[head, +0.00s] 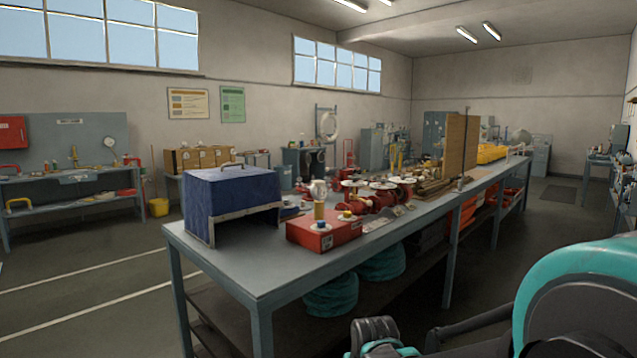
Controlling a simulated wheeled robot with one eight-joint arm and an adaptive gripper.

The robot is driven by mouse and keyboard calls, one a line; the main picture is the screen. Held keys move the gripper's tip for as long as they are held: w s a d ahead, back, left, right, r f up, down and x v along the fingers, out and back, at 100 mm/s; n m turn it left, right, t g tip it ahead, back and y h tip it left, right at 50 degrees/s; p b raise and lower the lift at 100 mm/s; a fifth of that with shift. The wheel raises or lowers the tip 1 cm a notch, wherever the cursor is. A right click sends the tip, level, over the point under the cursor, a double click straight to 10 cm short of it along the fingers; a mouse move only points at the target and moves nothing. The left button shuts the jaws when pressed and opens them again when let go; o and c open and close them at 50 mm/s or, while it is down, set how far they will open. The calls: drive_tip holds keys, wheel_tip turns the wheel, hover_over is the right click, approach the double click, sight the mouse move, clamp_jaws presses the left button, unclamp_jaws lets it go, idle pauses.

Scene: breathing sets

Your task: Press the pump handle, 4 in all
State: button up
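I cannot make out a pump handle for certain in the head view. On the near bench, a red box (318,233) carries a pale disc with a small yellow and blue piece on it. Behind it lie several red fittings with pale round discs (384,184). Part of my arm (575,300) fills the lower right corner. What looks like my gripper (380,338) shows at the bottom edge, dark with teal parts, below and in front of the bench. It is cut off by the frame, and its fingertips cannot be seen. It appears apart from everything on the bench.
The grey bench (240,262) runs away to the right. A blue cover with a top handle (232,195) stands on its near left end. A brown upright board (461,145) stands farther along. Coiled teal hoses (332,296) lie underneath. Floor to the left (90,315) is clear.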

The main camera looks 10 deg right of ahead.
clamp_jaws()
idle(1.2)
